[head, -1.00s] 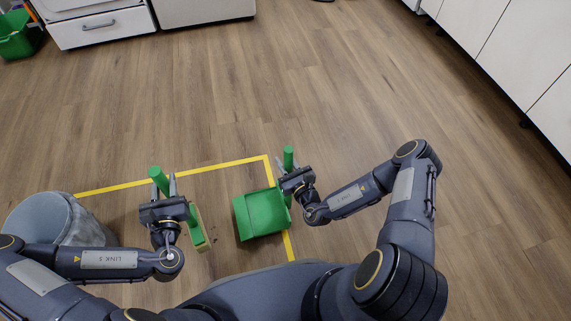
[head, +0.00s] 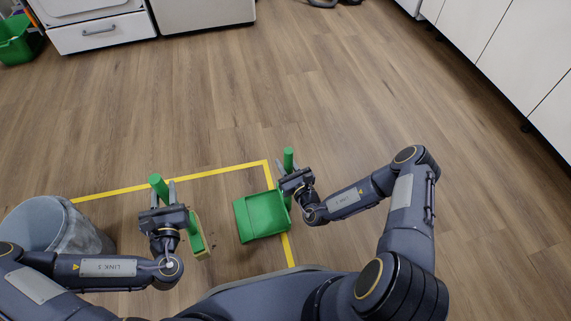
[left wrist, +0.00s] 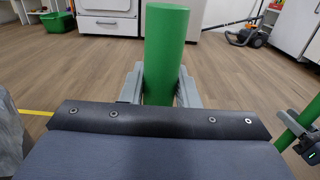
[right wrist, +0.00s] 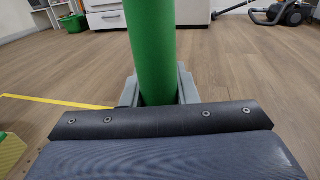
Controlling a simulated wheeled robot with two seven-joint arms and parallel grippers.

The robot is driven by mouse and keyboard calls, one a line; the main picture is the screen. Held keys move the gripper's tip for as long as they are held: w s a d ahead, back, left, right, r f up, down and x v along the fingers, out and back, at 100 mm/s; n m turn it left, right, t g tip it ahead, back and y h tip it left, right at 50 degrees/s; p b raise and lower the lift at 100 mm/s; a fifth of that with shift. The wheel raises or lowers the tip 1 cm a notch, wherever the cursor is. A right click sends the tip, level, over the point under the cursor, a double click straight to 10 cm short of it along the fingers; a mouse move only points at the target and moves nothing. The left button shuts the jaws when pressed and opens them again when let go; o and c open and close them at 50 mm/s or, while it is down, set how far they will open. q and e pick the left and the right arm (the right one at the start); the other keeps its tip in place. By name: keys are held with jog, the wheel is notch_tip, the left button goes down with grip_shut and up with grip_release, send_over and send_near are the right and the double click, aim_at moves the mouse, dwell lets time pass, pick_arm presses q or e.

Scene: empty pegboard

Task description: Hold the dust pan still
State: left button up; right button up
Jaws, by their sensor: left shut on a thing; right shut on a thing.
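The green dust pan (head: 260,215) is at the middle of the head view, its tray low over or on the floor; I cannot tell whether it touches. My right gripper (head: 284,174) is shut on its upright green handle, which also shows in the right wrist view (right wrist: 153,50). My left gripper (head: 161,194) is shut on the green handle of a brush (head: 197,235), which stands left of the dust pan. The brush handle also fills the middle of the left wrist view (left wrist: 165,50). The brush's lower part is partly hidden by my left gripper.
A grey bin (head: 75,233) stands at the left beside my left arm. Yellow tape (head: 225,174) marks a corner on the wood floor. Small dark specks lie between brush and pan. White cabinets (head: 520,60) line the right. The floor ahead is clear.

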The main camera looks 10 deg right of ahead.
jog(key=shift+f, duration=0.15)
dwell(0.3)
jog(key=o, duration=1.7)
grip_shut()
dwell(0.6)
